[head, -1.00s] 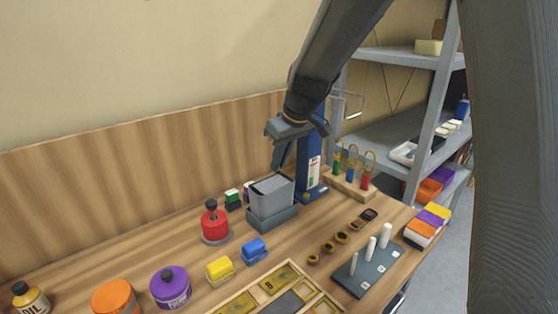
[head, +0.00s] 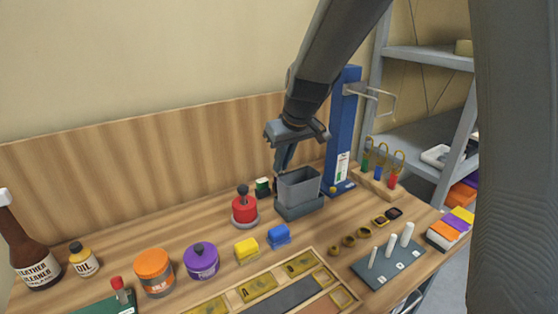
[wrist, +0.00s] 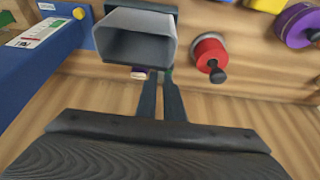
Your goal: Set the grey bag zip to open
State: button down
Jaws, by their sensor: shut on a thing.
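The grey bag (head: 300,188) stands upright in a dark grey holder (head: 301,210) on the bench, and its top shows open and hollow. In the wrist view the grey bag (wrist: 138,50) also shows its open mouth and dark inside. My gripper (head: 281,170) points down at the bag's back left top corner. In the wrist view my gripper's fingers (wrist: 160,80) are close together at the bag's rim. They are shut on the zip's pull, which is too small and covered to make out.
A blue post (head: 342,130) stands right behind the bag. A red knobbed pot (head: 245,211) stands to its left, and a blue block (head: 278,237) lies in front.

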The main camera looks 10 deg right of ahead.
jog(key=c, duration=1.8)
grip_release()
jog(key=shift+c, duration=0.2)
jog(key=b+v, duration=0.1)
jog(key=v, duration=0.7)
jog(key=shift+b, duration=0.35)
jog(key=shift+f, duration=0.1)
jog(key=s+d+f+m+g, duration=0.1)
jog(key=s+d+f, duration=0.2)
jog(key=s+f, duration=0.2)
jog(key=s+d+f+m+g+h, duration=0.1)
jog(key=s+d+f+m, duration=0.1)
jog(key=s+f, duration=0.4)
jog(key=s+d+f+m, duration=0.2)
jog(key=s+d+f, duration=0.2)
jog(key=s, duration=0.5)
jog(key=shift+s+d+f+g+h, duration=0.1)
jog(key=shift+f+g+h, duration=0.1)
jog(key=shift+f, duration=0.2)
jog(key=shift+s+d+f+g+h, duration=0.1)
jog(key=shift+s+f+g+h, duration=0.1)
jog(key=shift+f, duration=0.15)
